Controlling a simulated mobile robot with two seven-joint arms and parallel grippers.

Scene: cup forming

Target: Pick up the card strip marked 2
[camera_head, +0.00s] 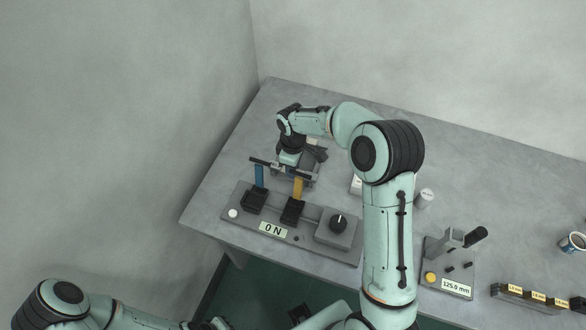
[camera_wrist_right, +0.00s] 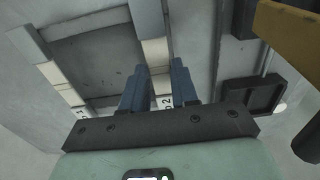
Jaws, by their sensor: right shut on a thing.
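The card strip marked 2 (camera_wrist_right: 167,102) is a pale strip with a black number, seen in the right wrist view. My right gripper (camera_wrist_right: 160,68) is shut on it, with one blue-grey finger on each side. A second pale strip, marked 1 (camera_wrist_right: 82,113), lies to the left, apart from the fingers. In the head view my right wrist (camera_head: 290,150) is low over the table behind the test device, and the strip there is mostly hidden. My left arm (camera_head: 62,300) shows at the bottom left, but I cannot make out its gripper.
The device reading 0 N (camera_head: 272,229), with a blue post (camera_head: 259,176) and a yellow post (camera_head: 298,188), stands just in front of my right gripper. A gauge reading 125.0 mm (camera_head: 456,287), a labelled rack (camera_head: 530,296) and a cup (camera_head: 573,243) are farther right.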

